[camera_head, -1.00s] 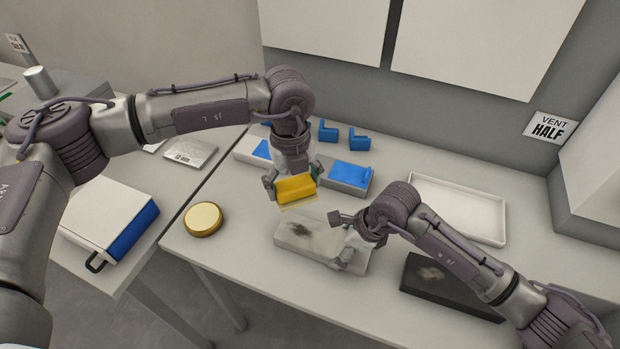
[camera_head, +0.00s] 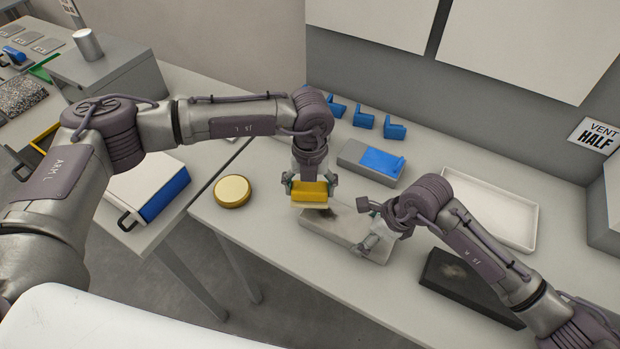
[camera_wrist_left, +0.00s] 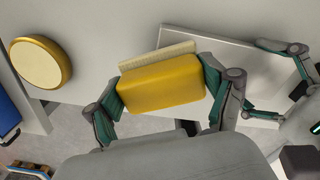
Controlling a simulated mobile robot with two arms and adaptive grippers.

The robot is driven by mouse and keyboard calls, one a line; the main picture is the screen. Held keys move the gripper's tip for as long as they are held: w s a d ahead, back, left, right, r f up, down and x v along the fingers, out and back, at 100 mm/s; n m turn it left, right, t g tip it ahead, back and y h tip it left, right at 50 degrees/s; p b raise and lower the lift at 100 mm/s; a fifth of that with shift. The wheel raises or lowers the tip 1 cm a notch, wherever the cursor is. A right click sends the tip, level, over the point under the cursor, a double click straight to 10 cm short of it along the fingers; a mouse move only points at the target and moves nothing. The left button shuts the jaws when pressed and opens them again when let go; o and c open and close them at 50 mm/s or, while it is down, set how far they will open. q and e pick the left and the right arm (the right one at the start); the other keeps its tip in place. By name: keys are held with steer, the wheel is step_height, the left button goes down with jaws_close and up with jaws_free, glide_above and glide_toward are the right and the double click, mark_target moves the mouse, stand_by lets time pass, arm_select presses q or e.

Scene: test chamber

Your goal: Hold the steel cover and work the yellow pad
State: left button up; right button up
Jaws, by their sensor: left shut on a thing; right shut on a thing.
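The steel cover (camera_head: 350,226) is a pale flat slab on the table with a dark smudge near its left end. My right gripper (camera_head: 372,222) is shut on the cover toward its right end. My left gripper (camera_head: 309,190) is shut on the yellow pad (camera_head: 310,193), which has a pale underside. The pad is at the cover's left end and hides part of the smudge; I cannot tell whether it touches. In the left wrist view the yellow pad (camera_wrist_left: 161,84) sits between both fingers, with the cover (camera_wrist_left: 215,72) behind it.
A dark slab (camera_head: 468,285) with a smudge lies to the right, in front of a white tray (camera_head: 500,208). A grey block with a blue top (camera_head: 381,163) and small blue brackets (camera_head: 364,118) are behind.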

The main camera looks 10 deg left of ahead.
mark_target(339, 217)
arm_select(q)
steer(key=shift+f, duration=0.8)
steer(key=shift+s+d+f, duration=0.1)
steer(key=shift+d+f, duration=0.3)
steer(key=shift+f, duration=0.25)
steer(key=shift+c, duration=0.5)
steer(key=shift+s+d, duration=0.35)
steer(key=shift+d, duration=0.7)
steer(key=shift+s+d, duration=0.35)
steer(key=shift+d, duration=0.75)
steer(key=shift+s+d, duration=0.35)
steer(key=shift+d, duration=0.7)
steer(key=shift+w+a, duration=0.4)
steer(key=shift+a, duration=0.8)
steer(key=shift+w+a, duration=0.35)
steer(key=shift+a, duration=0.85)
steer(key=shift+w+a, duration=0.4)
steer(key=shift+a, duration=0.8)
steer(key=shift+r, duration=4)
arm_select(e)
steer(key=o, duration=1.1)
steer(key=shift+o, duration=0.2)
